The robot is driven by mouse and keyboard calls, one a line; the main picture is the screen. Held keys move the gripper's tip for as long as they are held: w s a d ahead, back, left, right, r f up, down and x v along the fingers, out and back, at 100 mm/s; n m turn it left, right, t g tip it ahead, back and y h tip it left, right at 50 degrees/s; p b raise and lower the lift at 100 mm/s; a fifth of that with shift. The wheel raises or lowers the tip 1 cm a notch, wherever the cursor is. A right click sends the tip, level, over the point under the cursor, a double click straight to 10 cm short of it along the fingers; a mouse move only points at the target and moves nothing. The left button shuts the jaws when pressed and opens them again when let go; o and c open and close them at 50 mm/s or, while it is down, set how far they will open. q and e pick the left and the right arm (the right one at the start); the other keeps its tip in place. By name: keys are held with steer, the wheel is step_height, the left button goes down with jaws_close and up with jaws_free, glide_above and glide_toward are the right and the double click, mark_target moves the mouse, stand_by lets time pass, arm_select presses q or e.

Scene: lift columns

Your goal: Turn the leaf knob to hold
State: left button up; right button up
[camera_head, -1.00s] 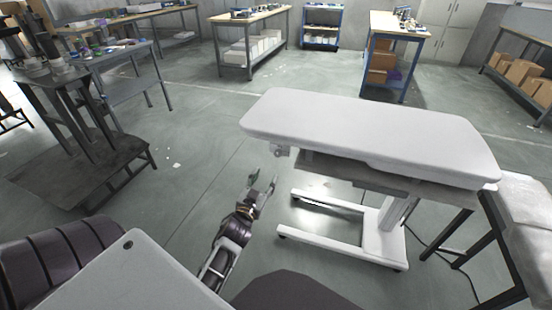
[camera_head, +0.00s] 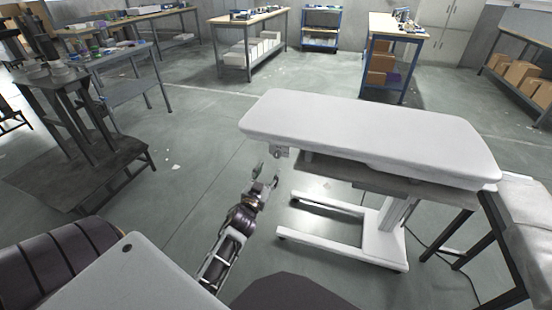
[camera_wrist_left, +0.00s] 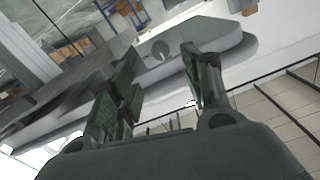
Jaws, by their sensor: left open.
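A white table (camera_head: 370,130) with a rounded top stands on a white column and a floor frame. Under its left front edge is a small pale bracket with a knob (camera_head: 280,151). In the left wrist view a round grey knob (camera_wrist_left: 160,49) shows on a pale plate beyond the fingers. Its hold marking is too small to read. My left gripper (camera_head: 267,175) is open, just below and left of the bracket, apart from it. In the left wrist view the open, empty fingers (camera_wrist_left: 160,72) point toward the knob. My right gripper is out of view.
A grey padded bench (camera_head: 525,215) on dark legs stands close at the table's right. A dark stand (camera_head: 85,150) is at the left. Workbenches (camera_head: 250,40) and shelves line the back.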

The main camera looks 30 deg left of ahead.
mark_target(277, 156)
arm_select(q)
steer(key=shift+b+x, duration=0.3)
steer(key=shift+x, duration=2.15)
steer(key=shift+w+a, duration=0.15)
steer(key=shift+w, duration=0.55)
steer(key=shift+x, duration=1)
steer(key=shift+w+b, duration=0.35)
steer(key=shift+w, duration=0.1)
steer(key=shift+w+a, duration=0.15)
steer(key=shift+w, duration=0.15)
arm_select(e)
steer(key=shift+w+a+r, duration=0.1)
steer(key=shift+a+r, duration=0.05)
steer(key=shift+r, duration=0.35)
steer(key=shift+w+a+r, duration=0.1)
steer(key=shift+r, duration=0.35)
arm_select(q)
steer(key=c, duration=0.7)
steer(key=shift+c, duration=1.7)
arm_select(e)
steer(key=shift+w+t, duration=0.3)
